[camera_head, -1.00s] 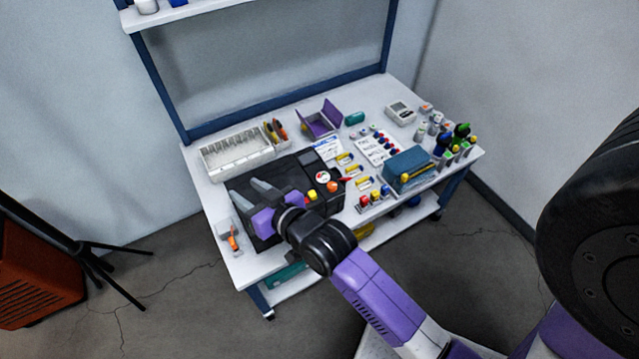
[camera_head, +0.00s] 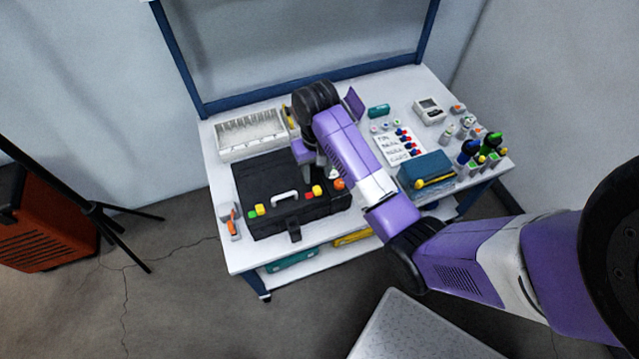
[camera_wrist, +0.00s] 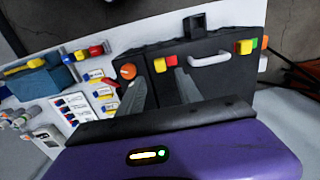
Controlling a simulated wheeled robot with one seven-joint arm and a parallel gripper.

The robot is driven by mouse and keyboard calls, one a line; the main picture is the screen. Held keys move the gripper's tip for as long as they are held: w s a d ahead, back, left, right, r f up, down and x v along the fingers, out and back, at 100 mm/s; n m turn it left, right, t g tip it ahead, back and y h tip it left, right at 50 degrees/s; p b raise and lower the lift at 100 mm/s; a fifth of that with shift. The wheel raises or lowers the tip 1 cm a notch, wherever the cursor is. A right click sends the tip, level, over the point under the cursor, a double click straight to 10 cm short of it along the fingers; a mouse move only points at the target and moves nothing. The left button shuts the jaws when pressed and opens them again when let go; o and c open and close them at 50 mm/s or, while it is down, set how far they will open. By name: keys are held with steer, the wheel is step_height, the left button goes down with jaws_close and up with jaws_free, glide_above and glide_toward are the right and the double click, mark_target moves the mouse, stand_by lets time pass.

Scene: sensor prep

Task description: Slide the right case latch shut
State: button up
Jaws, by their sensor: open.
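The black case (camera_head: 262,180) lies shut on the table, with a white handle (camera_head: 285,197) on its front. The right latch (camera_head: 314,191), with yellow and red parts, sits right of the handle. The left latch (camera_head: 256,211), yellow and green, sits left of it. In the wrist view, turned about, the right latch (camera_wrist: 165,63) is left of the handle (camera_wrist: 210,58). My gripper (camera_wrist: 160,73) is open and empty over the case, its fingertips appearing near the right latch; contact cannot be told. In the head view my arm hides most of the gripper.
An orange knob (camera_head: 338,184) is close to the right latch. A white rack (camera_head: 250,136) stands behind the case. A blue box (camera_head: 425,170), a printed card (camera_head: 400,147) and several bottles fill the table's right side. A small orange-handled tool (camera_head: 233,222) lies at left.

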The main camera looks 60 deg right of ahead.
mark_target(317, 189)
step_height(317, 189, down, 8)
steer(key=shift+r, duration=0.25)
steer(key=shift+c, duration=0.4)
jaws_close()
stand_by(1.1)
